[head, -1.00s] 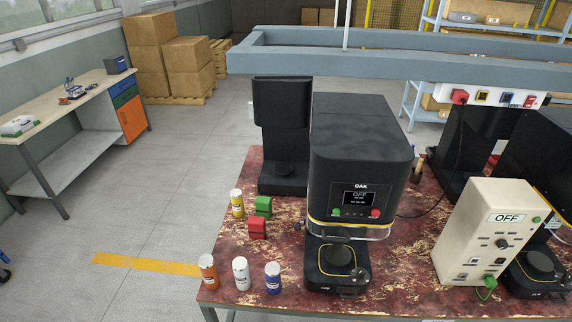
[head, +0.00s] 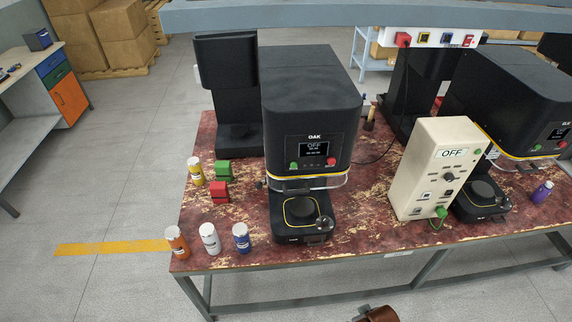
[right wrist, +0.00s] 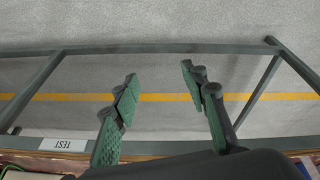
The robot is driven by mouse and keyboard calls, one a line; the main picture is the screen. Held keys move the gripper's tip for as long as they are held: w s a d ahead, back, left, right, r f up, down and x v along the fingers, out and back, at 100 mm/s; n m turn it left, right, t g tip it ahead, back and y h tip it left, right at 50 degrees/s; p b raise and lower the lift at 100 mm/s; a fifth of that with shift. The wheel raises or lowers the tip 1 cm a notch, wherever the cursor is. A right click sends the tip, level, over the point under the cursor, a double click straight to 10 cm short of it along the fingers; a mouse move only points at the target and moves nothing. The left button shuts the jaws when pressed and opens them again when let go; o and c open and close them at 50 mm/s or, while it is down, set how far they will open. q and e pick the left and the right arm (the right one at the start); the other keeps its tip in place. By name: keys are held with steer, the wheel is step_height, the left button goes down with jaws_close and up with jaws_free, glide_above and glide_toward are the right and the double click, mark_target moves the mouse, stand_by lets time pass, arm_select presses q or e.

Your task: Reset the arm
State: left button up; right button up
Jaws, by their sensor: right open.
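My right gripper (right wrist: 158,85) is open and empty in the right wrist view. Its two green padded fingers stand apart, with the grey floor and a yellow line behind them. In the head view neither gripper is clearly visible. A small brown and dark part shows at the bottom edge of the head view, in front of the table; I cannot tell what it is. My left gripper is not in view.
A worn red table (head: 375,213) carries a black OAK machine (head: 310,110) and a beige box reading OFF (head: 435,170). Orange (head: 177,242), white (head: 209,238), blue (head: 241,237) and yellow (head: 195,171) cans stand left, near green (head: 223,171) and red (head: 219,192) blocks. A purple bottle (head: 542,191) stands right.

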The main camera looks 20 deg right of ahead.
steer(key=s+a+f+g, duration=0.1)
steer(key=s+f, duration=0.2)
steer(key=f, duration=1.1)
steer(key=s+f, duration=0.2)
steer(key=f, duration=1.1)
steer(key=s+f+n+g, duration=0.1)
steer(key=s+f, duration=1.3)
steer(key=s, duration=0.4)
steer(key=shift+f+y, duration=0.3)
steer(key=shift+f, duration=0.05)
steer(key=shift+s+a, duration=0.1)
steer(key=shift+s, duration=0.05)
